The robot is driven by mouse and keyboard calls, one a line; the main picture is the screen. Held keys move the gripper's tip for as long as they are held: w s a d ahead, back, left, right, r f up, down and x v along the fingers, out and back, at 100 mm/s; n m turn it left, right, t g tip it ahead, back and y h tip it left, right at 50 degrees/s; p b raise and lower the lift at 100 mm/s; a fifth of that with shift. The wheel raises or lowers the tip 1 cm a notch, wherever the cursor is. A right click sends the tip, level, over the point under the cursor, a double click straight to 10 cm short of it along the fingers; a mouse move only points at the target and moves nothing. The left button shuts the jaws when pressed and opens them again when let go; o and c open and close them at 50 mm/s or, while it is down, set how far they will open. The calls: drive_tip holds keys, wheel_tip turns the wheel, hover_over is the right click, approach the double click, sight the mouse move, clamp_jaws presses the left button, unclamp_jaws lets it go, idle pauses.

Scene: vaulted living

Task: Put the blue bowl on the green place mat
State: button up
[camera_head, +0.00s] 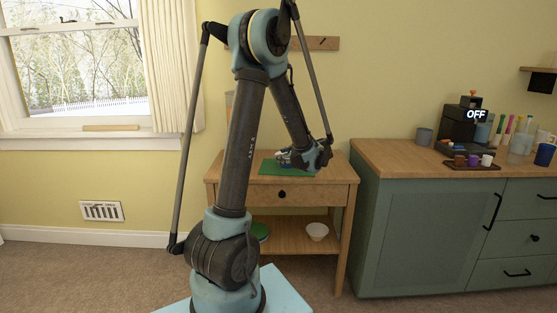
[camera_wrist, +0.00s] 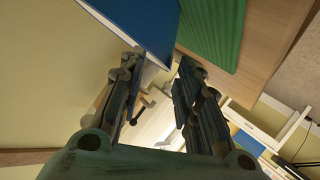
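The green place mat (camera_head: 279,168) lies on top of the wooden side table (camera_head: 344,170); it also shows in the wrist view (camera_wrist: 214,32). My gripper (camera_head: 284,157) is low over the mat in the head view, and contact cannot be told. In the wrist view its two fingers stand apart with nothing between them (camera_wrist: 158,92). I make out no blue bowl in either view; part of the tabletop is hidden behind my arm. A flat blue thing with a pale edge, like a book (camera_wrist: 140,22), is near the mat in the wrist view.
A whitish bowl (camera_head: 317,231) and a partly hidden green thing (camera_head: 261,231) are on the table's lower shelf. The green cabinet (camera_head: 420,225) at right bears a coffee machine (camera_head: 461,126), a tray of small cups (camera_head: 470,165) and a blue cup (camera_head: 544,155).

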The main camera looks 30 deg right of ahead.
drive_tip(key=a+v, duration=0.1)
drive_tip(key=v, duration=0.7)
drive_tip(key=w+a+m+g+y, duration=0.25)
drive_tip(key=a+g, duration=0.35)
drive_tip(key=a, duration=2.3)
drive_tip(key=s+a+f+m+g, duration=0.2)
drive_tip(key=s+a+f+g, duration=0.2)
drive_tip(key=s+a, duration=0.6)
drive_tip(key=s+a+f+m+g+h, duration=0.1)
drive_tip(key=s+a+f, duration=0.4)
drive_tip(key=s, duration=0.5)
drive_tip(key=f+m+h, duration=0.1)
drive_tip(key=h, duration=0.1)
drive_tip(key=shift+s+a+h, duration=0.35)
drive_tip(key=shift+a, duration=0.05)
